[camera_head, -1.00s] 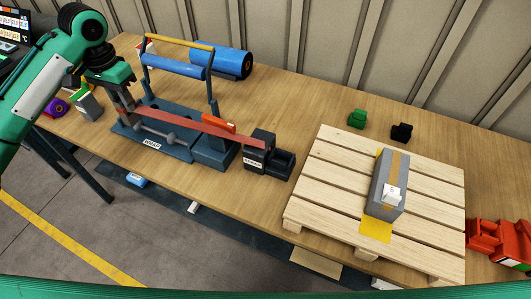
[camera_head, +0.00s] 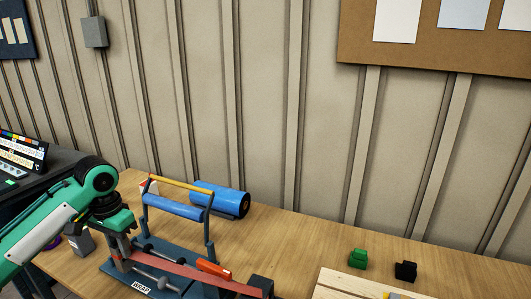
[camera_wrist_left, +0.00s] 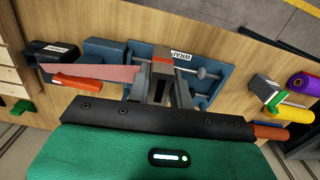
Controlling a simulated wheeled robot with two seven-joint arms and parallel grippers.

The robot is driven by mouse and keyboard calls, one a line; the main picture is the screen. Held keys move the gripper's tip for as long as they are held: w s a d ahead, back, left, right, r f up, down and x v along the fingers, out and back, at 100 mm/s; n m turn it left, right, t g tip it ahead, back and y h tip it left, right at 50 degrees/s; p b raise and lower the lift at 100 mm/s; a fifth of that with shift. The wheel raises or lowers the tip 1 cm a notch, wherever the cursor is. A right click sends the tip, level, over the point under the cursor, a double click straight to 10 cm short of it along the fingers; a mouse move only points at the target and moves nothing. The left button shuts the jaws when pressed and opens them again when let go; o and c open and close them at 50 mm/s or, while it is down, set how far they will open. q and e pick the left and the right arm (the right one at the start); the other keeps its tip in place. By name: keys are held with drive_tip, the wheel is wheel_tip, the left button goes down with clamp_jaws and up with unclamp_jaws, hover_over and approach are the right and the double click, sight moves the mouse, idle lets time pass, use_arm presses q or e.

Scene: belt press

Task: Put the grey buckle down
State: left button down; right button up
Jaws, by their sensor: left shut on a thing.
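My left gripper (camera_head: 122,255) is over the left end of the blue strap press (camera_head: 180,275). It also shows in the left wrist view (camera_wrist_left: 165,88), shut, apparently on the end of the red strap (camera_wrist_left: 95,75). The strap also shows in the head view (camera_head: 180,272), running right across the press. I cannot clearly make out a grey buckle in the jaws. A pale piece (camera_head: 393,295), possibly the grey buckle, shows at the bottom edge of the head view, mostly cut off. My right gripper is not in view.
A green block (camera_head: 357,259) and a black block (camera_head: 405,271) stand on the table behind the wooden pallet (camera_head: 335,285). A blue roll (camera_head: 222,199) lies behind the press. Purple (camera_wrist_left: 303,83) and yellow (camera_wrist_left: 292,113) rolls are nearby.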

use_arm(q)
drive_tip(key=s+d+f+n, duration=0.4)
drive_tip(key=s+d+f, duration=0.8)
drive_tip(key=d, duration=0.1)
drive_tip(key=shift+s+d, duration=0.2)
drive_tip(key=shift+s, duration=0.15)
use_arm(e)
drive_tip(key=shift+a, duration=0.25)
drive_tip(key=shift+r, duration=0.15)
